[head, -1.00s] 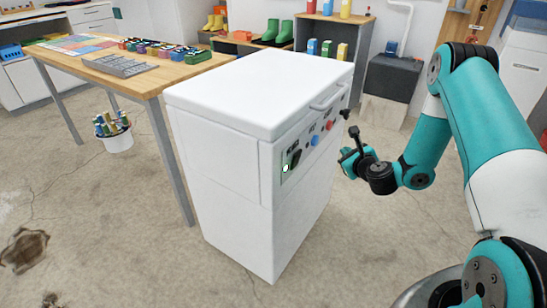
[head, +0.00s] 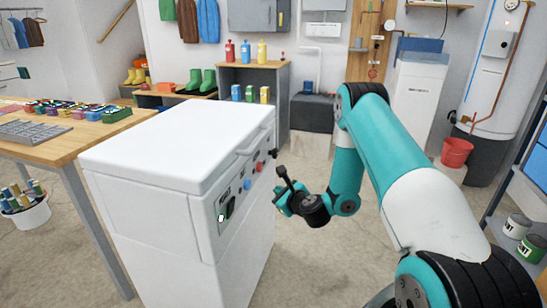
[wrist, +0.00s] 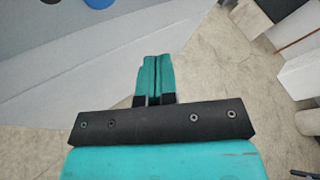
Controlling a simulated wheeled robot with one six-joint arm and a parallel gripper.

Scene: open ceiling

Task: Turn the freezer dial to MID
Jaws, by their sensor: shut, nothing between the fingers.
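The white chest freezer (head: 175,145) stands left of centre in the head view, lid closed. Its control panel (head: 238,195) faces my arm and carries a dark dial-like part (head: 230,208), a white spot, a blue round part (head: 247,185) and a red round part (head: 259,167). I cannot read the dial's setting or labels. My gripper (head: 278,190) is just right of the panel, apart from the dark part. In the wrist view my gripper (wrist: 153,62) is shut and empty, with the grey-white freezer side (wrist: 60,65) beyond and a blue round part (wrist: 98,3) at the top edge.
A wooden table (head: 70,145) with trays stands left of the freezer, with a white bucket (head: 28,212) below. Shelves with boots and bottles line the back. A red bucket (head: 456,152) and paint cans (head: 517,226) are at the right. Floor behind the gripper is clear.

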